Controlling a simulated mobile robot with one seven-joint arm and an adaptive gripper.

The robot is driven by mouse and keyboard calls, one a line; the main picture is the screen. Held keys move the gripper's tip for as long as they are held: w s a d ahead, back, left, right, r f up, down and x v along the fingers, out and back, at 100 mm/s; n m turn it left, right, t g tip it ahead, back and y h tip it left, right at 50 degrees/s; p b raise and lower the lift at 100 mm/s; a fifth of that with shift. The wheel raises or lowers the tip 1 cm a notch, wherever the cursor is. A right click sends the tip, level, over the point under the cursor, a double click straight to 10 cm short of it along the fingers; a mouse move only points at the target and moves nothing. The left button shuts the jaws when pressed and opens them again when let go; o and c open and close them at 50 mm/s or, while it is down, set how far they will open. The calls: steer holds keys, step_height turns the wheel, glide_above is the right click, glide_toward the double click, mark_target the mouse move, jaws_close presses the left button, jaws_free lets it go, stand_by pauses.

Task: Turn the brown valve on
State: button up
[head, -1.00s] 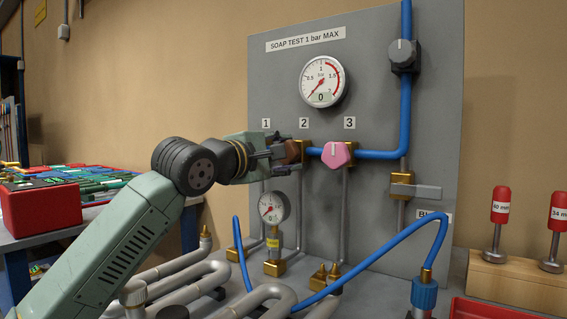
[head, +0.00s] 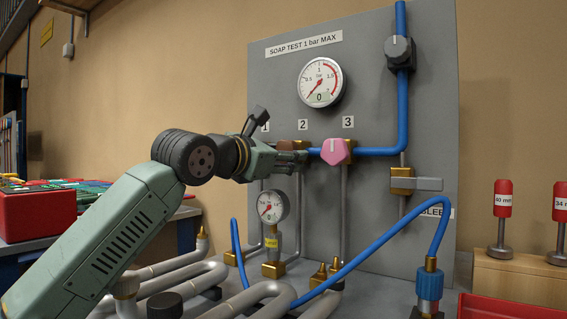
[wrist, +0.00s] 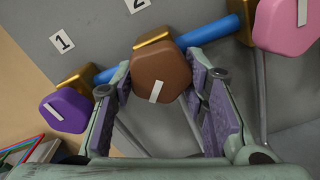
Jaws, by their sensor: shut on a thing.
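The brown valve (wrist: 168,70) is a faceted knob with a short white mark, below label 2 on the grey panel. In the wrist view it sits between the two purple-padded fingers of my gripper (wrist: 158,82), which is shut on it. The white mark is slanted relative to the panel's upright direction. In the head view my gripper (head: 298,159) reaches the panel from the left and covers part of the brown valve (head: 292,145).
The purple valve (wrist: 68,109) is close by the left finger. The pink valve (head: 337,151) stands to the right, on the blue pipe (head: 375,152). A dial gauge (head: 320,83) above reads about 0. Grey coils (head: 180,285) and a looping blue hose (head: 390,248) lie below.

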steer(key=n+b, duration=0.2)
steer(key=n, duration=0.2)
steer(key=shift+d+f+n, duration=0.1)
steer(key=shift+f+n, duration=0.05)
steer(key=shift+n, duration=0.15)
steer(key=shift+s+d+n+b, duration=0.1)
steer(key=shift+n+b, duration=0.65)
steer(key=shift+n, duration=1.15)
steer(key=o, duration=1.1)
steer(key=shift+o, duration=0.2)
steer(key=v, duration=1.2)
